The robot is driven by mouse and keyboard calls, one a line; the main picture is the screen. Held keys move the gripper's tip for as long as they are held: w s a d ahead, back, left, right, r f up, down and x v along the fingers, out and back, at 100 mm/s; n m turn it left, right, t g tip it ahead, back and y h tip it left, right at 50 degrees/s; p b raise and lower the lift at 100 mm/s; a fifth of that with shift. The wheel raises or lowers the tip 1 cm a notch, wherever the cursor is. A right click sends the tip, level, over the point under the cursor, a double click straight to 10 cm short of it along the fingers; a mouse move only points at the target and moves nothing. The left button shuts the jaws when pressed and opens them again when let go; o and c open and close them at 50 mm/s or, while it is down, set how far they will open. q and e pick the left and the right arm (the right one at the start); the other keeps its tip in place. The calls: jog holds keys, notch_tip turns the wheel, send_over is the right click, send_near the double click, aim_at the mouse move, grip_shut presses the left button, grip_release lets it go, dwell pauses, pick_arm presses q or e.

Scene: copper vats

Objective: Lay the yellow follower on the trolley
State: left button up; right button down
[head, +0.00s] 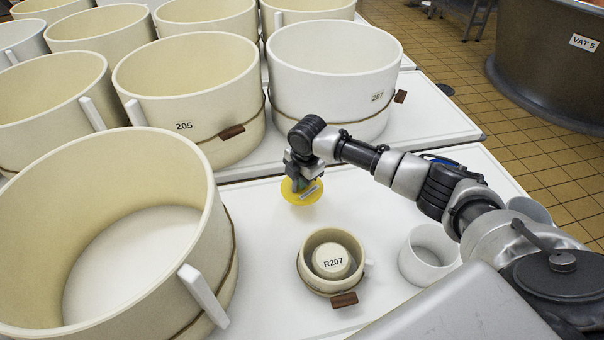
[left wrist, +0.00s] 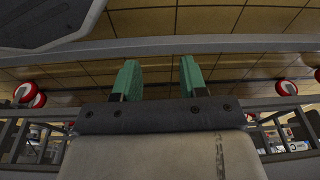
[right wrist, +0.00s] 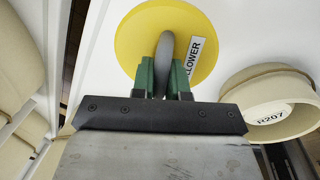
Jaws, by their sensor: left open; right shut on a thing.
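The yellow follower (head: 293,197) is a round yellow disc with a grey handle and a white label; it also shows in the right wrist view (right wrist: 135,40). My right gripper (head: 303,180) is shut on its handle; in the right wrist view its green fingers (right wrist: 164,75) stand on both sides of the handle. The disc is over the white trolley top (head: 262,250), behind the small R207 mould. I cannot tell if it touches the top. My left gripper (left wrist: 159,76) is open and empty in the left wrist view, away from the trolley.
The small R207 mould (head: 309,272) and a white empty cup (head: 413,274) stand in front of the follower. A large cream mould (head: 30,250) stands left; moulds 205 (head: 190,110) and 207 (head: 330,85) stand behind. Bare white top lies around the disc.

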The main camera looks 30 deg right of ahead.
aim_at(302, 191)
jog(key=shift+s+f, duration=0.1)
jog(key=shift+f, duration=0.1)
jog(key=shift+f+b, duration=0.85)
jog(key=shift+b, duration=0.4)
jog(key=shift+f+b, duration=0.4)
jog(key=shift+b, duration=0.05)
pick_arm(q)
notch_tip(302, 191, up, 17)
jog(key=w+t+b, duration=0.1)
jog(key=w, duration=0.1)
pick_arm(e)
jog(key=shift+f, duration=0.6)
pick_arm(q)
jog(key=shift+s+r+b, duration=0.15)
jog(key=shift+s+b, duration=0.05)
jog(key=shift+b, duration=0.1)
pick_arm(e)
jog(key=shift+f, duration=0.7)
jog(key=c, duration=1.1)
grip_release()
pick_arm(q)
jog(key=shift+r, duration=0.1)
pick_arm(e)
jog(key=shift+o, duration=0.2)
jog(key=shift+r, duration=0.1)
